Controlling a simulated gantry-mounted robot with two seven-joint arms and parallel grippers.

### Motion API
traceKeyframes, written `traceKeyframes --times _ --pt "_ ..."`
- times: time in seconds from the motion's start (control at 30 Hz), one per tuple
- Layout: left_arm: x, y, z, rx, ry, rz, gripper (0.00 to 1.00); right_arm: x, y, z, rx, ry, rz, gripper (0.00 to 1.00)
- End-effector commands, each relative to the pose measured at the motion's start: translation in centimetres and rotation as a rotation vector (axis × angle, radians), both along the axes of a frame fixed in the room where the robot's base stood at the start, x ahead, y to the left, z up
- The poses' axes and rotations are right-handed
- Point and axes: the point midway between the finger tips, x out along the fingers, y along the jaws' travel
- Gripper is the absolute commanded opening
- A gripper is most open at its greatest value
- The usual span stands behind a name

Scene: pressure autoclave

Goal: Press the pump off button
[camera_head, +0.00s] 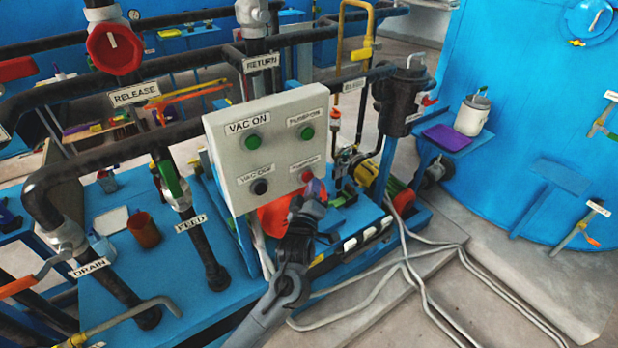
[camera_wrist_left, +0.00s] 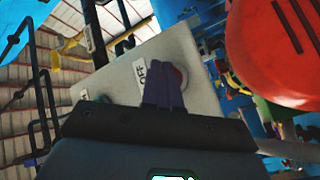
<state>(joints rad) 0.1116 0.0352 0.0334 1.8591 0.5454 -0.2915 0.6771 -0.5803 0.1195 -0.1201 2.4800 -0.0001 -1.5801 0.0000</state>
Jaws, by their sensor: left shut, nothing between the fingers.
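The grey control box (camera_head: 270,150) carries two green buttons in its upper row, a dark button at lower left and the red pump off button (camera_head: 307,176) at lower right. My left gripper (camera_head: 314,190) is shut and empty, with its purple fingertips just in front of the lower right of the box. My right gripper is not in view.
Black pipes with a red valve wheel (camera_head: 115,48) stand left of the box. An orange-red rounded body (camera_head: 275,216) is below and behind it. A large blue tank (camera_head: 520,100) is at right. White hoses (camera_head: 420,290) run over the floor.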

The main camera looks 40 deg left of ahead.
Motion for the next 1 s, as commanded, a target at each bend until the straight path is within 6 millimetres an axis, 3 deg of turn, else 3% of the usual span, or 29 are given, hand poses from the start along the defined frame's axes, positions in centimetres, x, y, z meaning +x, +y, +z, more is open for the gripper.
traceKeyframes --times 1.0 --pt "0.16 0.71 0.03 0.000 -0.001 0.001 0.00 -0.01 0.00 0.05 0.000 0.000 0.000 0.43"
